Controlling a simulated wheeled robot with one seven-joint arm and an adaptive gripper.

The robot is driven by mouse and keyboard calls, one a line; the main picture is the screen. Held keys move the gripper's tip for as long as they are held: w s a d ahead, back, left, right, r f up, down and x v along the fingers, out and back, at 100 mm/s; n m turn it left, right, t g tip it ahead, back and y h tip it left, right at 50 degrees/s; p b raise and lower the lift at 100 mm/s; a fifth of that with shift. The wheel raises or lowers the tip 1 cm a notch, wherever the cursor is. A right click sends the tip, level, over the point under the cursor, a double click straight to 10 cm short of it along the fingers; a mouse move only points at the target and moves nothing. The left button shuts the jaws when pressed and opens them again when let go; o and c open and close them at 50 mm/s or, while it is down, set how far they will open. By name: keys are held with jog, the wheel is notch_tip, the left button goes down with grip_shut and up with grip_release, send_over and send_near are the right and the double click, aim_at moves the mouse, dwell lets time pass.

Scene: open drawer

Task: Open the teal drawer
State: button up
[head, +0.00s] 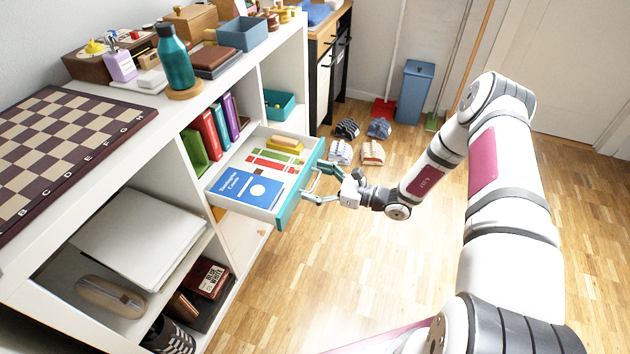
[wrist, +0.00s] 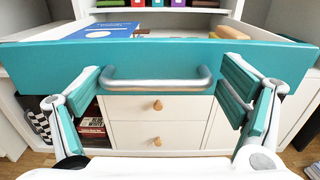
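The teal drawer (head: 290,208) stands pulled out of the white shelf unit, with its contents showing. Its teal front panel (wrist: 180,55) fills the upper wrist view. A grey bar handle (wrist: 158,78) sits on this panel. My gripper (head: 313,183) is right at the drawer front in the head view. In the wrist view my gripper (wrist: 162,88) has its teal-padded fingers spread wide, one on each side of the handle. Gaps show between the fingers and the handle. Inside the drawer lie a blue book (head: 254,188) and a yellow item (head: 285,143).
The white shelf (head: 268,48) carries a chessboard (head: 62,140), a teal bottle (head: 174,62) and boxes. Several slippers (head: 373,152) and a blue bin (head: 413,92) stand on the floor behind. The wooden floor (head: 310,285) in front of the drawer is clear.

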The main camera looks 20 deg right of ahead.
jog(key=shift+s, duration=0.1)
jog(key=v, duration=1.2)
